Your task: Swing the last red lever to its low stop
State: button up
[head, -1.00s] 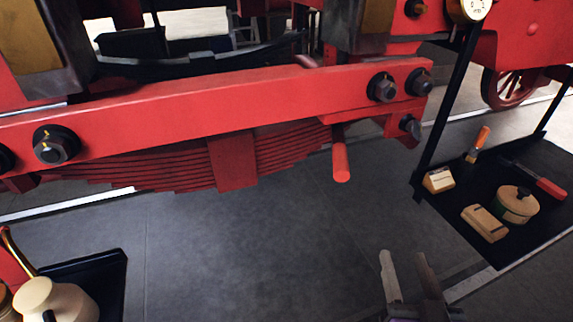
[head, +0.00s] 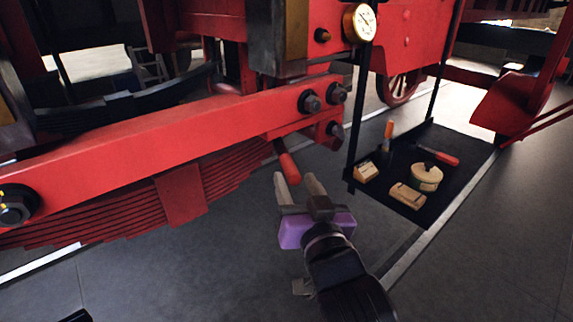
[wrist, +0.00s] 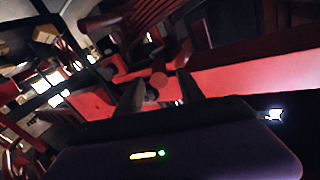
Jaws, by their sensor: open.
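The red lever (head: 286,160) hangs down from the right end of the red beam, tilted slightly, its rounded lower end free. In the wrist view, the round end of a red bar, likely the lever (wrist: 159,80), appears just beyond and between the open fingers (wrist: 158,90). Whether the fingers touch the lever is not clear. No hold on it shows.
The red beam (head: 150,126) with large bolts and the leaf spring (head: 215,180) lie left of the lever. A black tray (head: 437,140) with a round tin, wooden blocks and tools is at right, with thin black posts. A gauge (head: 360,22) is above. The grey floor is open in front.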

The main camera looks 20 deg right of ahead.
aim_at(289, 166)
jog(key=shift+w+d+p, duration=0.15)
jog(key=shift+w, duration=0.9)
jog(key=shift+w+d+p, duration=0.15)
jog(key=shift+w+d, duration=0.05)
jog(key=shift+w, duration=0.85)
jog(key=shift+w+d+p, duration=0.15)
jog(key=shift+w, duration=0.9)
grip_shut()
